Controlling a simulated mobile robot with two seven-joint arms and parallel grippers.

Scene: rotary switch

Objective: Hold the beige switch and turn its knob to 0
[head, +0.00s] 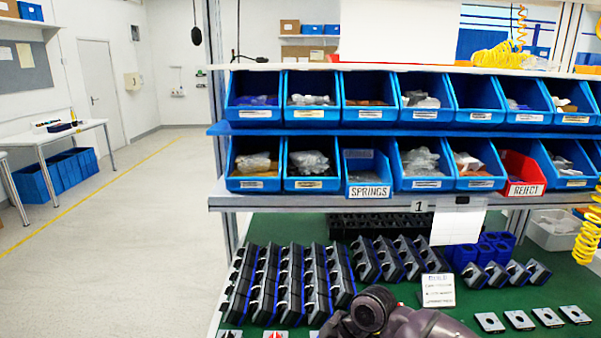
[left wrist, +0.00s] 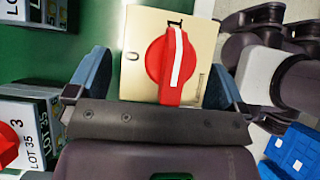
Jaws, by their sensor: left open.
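The beige switch (left wrist: 200,28) shows in the left wrist view, with a round red knob (left wrist: 158,62) on its face. The white line on the knob runs nearly upright, its top end at a mark partly hidden by the knob. A 0 is printed left of the knob. My left gripper (left wrist: 157,70) is open, with one blue-grey finger on each side of the switch. I cannot tell whether either finger touches it. The head view does not show the switch or either gripper. My right gripper is not in view.
Other grey switches marked LOT 35 (left wrist: 32,105) stand at the left in the wrist view. In the head view, rows of dark units (head: 290,280) cover the green bench, with a small sign (head: 438,290) beside them. Blue bins (head: 310,165) stand on shelves above.

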